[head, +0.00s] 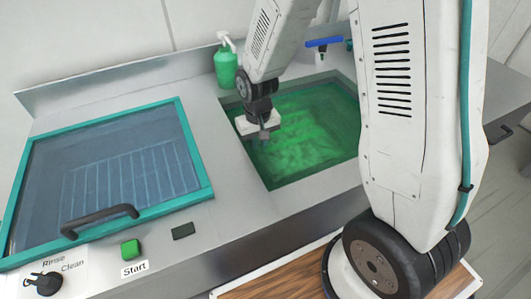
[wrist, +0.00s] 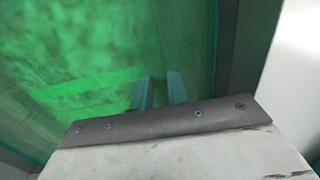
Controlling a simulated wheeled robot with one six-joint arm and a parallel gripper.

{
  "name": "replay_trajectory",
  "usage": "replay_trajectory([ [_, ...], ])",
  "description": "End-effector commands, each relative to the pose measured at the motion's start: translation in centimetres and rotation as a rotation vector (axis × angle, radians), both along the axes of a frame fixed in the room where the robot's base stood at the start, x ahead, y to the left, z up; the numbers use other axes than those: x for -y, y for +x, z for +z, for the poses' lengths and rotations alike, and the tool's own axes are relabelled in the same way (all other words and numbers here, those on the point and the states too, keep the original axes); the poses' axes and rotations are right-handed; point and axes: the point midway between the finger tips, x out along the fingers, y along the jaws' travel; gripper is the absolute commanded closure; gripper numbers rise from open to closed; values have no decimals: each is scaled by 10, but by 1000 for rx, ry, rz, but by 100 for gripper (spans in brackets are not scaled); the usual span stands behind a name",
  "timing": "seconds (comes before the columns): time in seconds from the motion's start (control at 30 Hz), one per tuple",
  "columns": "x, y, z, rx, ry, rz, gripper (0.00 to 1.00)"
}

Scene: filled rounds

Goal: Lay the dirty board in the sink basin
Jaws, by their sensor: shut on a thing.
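The sink basin (head: 346,157) is set into the counter at centre right, and its inside shows murky, blotchy green. My gripper (head: 264,139) points down over its left part. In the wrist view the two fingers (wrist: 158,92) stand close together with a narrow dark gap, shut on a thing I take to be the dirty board. The board itself is hard to make out against the green. A paler green, straight-edged patch (wrist: 85,97) beside the fingers may be part of it. I cannot tell whether it touches the basin floor.
A teal-framed glass lid (head: 196,160) with a dark handle (head: 99,219) covers a rack at left. A green soap bottle (head: 226,68) stands behind the basin. A blue-handled tap (head: 322,42) is at the back. A green start button (head: 131,248) and a knob (head: 43,284) are in front.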

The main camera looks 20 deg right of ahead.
Motion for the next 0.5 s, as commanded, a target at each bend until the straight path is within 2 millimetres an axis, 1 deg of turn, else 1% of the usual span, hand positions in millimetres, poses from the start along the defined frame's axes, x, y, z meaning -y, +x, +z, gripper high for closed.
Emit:
replay_trajectory([
  [0.17, -1, 0, -14, -1, 0, 1, 100],
  [0.37, -1, 0, -43, -3, 0, 2, 100],
  [0.43, -2, 0, -47, 0, 0, 3, 100],
  [0.5, -2, 1, -47, 2, 0, 3, 100],
])
